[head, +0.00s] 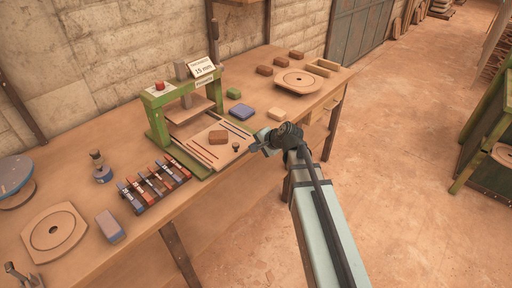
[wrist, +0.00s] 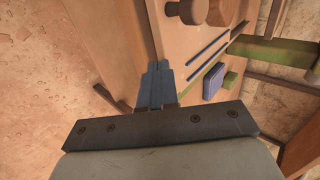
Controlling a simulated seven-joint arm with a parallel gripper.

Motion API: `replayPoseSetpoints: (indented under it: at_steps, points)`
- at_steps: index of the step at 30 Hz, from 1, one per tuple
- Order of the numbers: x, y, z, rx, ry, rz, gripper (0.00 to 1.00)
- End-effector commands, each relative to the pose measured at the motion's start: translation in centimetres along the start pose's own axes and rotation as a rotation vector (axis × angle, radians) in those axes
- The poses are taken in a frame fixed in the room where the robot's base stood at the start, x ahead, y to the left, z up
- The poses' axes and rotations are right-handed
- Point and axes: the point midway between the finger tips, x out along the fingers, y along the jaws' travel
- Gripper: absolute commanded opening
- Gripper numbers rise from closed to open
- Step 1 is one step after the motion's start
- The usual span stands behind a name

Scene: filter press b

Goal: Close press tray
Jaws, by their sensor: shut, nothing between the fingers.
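The press (head: 158,127) is a green frame with a red button on top, standing on the bench. Its wooden tray (head: 222,154) is pulled out toward the bench's front edge. A brown block (head: 219,137) and a small dark knob (head: 236,147) sit on the tray, with thin red and blue rods along it. My gripper (head: 256,146) is shut and empty, just right of the tray's front. In the wrist view my gripper's fingers (wrist: 157,68) lie together near the tray edge (wrist: 165,40); the knob (wrist: 186,10) is ahead. I cannot tell whether they touch the tray.
A rack of coloured bars (head: 153,184) stands left of the press. A blue block (head: 241,112), a green block (head: 234,93) and a tan block (head: 275,114) lie to the right. A round plate (head: 297,81) is farther back. The floor in front is clear.

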Motion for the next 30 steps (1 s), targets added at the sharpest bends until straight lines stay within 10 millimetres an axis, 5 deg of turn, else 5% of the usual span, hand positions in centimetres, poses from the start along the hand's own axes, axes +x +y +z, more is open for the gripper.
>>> replayPoseSetpoints:
  at_steps: [10,23,30]
  points:
    - [3.5,-3.3,-0.1,0.000,0.000,-0.001,0.00]
    - [2.9,-2.7,0.0,0.001,0.001,0.000,0.00]
    - [0.2,-0.2,0.2,0.002,0.002,0.000,0.00]
